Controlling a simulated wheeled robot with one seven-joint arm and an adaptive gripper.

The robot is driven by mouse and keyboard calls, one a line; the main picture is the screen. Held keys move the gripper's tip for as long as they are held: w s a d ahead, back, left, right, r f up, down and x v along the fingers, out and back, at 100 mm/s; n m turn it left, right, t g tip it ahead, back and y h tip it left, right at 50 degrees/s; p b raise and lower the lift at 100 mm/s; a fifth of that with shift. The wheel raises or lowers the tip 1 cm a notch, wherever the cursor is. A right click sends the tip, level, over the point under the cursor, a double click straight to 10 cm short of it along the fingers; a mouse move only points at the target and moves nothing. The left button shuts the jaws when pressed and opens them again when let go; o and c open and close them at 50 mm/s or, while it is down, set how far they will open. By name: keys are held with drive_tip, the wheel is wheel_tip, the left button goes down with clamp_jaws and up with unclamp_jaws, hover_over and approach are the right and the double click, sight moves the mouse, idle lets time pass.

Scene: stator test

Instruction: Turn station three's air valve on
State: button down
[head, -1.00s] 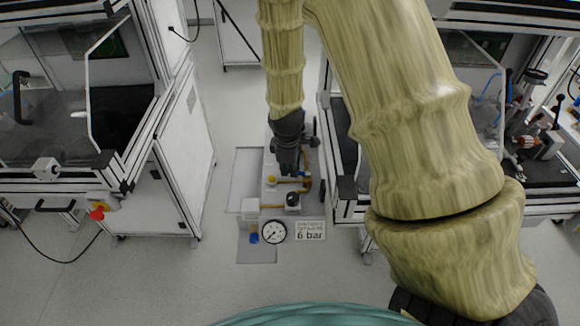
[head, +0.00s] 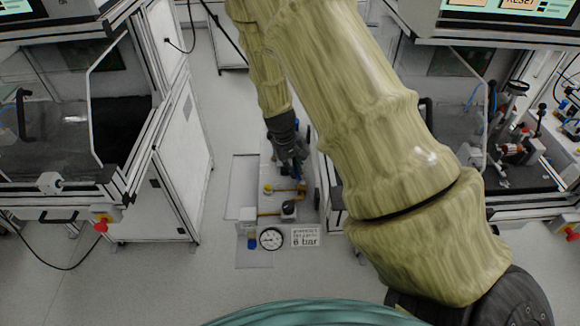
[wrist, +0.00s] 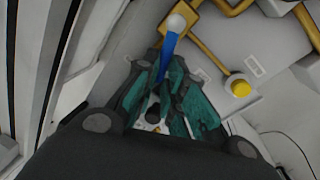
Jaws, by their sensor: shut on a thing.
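The air panel (head: 243,185) stands low between two machines, with brass pipes, a yellow knob (head: 268,188) and a round pressure gauge (head: 271,238). In the wrist view a blue lever (wrist: 168,52) with a white round end (wrist: 176,22) rises from between the teal fingers of my gripper (wrist: 160,100). The gripper is shut on the blue lever; the fingers hide its lower part. In the head view my gripper (head: 292,160) is over the upper right of the panel. The yellow knob is apart from it, right of the fingers in the wrist view (wrist: 240,88).
A white sign (head: 305,236) reading 6 bar is beside the gauge. White-framed machines stand left (head: 180,150) and right of the panel, the right one close to my gripper. A red stop button (head: 101,225) is on the left machine. Grey floor (head: 175,285) is clear in front.

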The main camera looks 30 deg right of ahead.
drive_tip(key=shift+s+d+m+g+p, duration=0.15)
drive_tip(key=shift+d+m+p, duration=0.3)
drive_tip(key=shift+m, duration=0.7)
drive_tip(key=shift+s+d+m+g+p, duration=0.15)
drive_tip(key=shift+d+m, duration=0.45)
drive_tip(key=shift+m, duration=0.55)
drive_tip(key=shift+w+d, duration=0.1)
drive_tip(key=c, duration=1.5)
unclamp_jaws()
drive_tip(key=v, duration=1.2)
drive_tip(key=shift+d, duration=0.15)
